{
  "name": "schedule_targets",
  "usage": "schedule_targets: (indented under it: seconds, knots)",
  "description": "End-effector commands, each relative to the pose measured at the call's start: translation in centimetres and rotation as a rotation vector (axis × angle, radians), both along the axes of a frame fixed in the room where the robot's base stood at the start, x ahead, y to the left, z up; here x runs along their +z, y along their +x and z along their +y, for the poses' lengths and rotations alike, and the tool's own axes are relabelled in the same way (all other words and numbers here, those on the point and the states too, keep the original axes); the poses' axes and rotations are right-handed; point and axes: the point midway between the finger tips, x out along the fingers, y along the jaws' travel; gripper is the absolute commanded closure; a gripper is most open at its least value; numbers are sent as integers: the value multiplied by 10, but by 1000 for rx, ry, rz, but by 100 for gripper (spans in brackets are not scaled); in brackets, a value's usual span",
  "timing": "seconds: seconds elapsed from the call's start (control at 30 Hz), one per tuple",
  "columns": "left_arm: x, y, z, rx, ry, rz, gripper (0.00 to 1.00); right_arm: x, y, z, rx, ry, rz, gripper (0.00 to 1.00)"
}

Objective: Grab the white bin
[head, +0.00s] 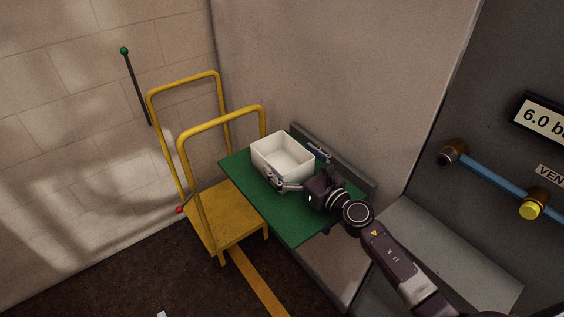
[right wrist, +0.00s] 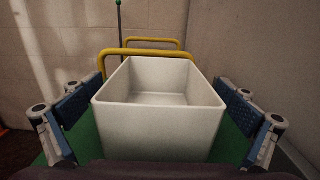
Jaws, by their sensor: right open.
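The white bin (head: 268,150) stands upright and looks empty on a green shelf top (head: 300,226) in the head view. In the right wrist view the bin (right wrist: 158,128) fills the middle, between the two blue finger pads. My right gripper (head: 298,168) is open at the bin's near right end, with one finger to each side of it. Gaps show between the pads and the bin's walls in the right wrist view (right wrist: 160,115). My left gripper is in neither view.
A yellow cart (head: 225,213) with tube handles stands left of the green top. A wall rises behind the top, with a dark grey rail (head: 345,171) along it.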

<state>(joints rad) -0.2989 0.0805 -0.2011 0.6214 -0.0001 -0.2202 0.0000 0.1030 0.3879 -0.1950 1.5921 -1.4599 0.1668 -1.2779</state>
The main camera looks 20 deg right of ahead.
Motion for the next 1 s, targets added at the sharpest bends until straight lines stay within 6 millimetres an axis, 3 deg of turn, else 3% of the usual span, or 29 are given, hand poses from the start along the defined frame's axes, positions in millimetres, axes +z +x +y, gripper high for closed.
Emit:
schedule_targets:
  seconds: [0.2,0.47,0.87,1.0]
  knots:
    - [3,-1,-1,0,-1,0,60,1,26,10,-1,2,0,0]
    - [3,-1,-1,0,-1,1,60,1,28,11,0,-1,0,0]
    - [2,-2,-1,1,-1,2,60,1,28,11,0,0,0,42]
    - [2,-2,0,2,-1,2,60,2,28,11,0,0,-1,43]
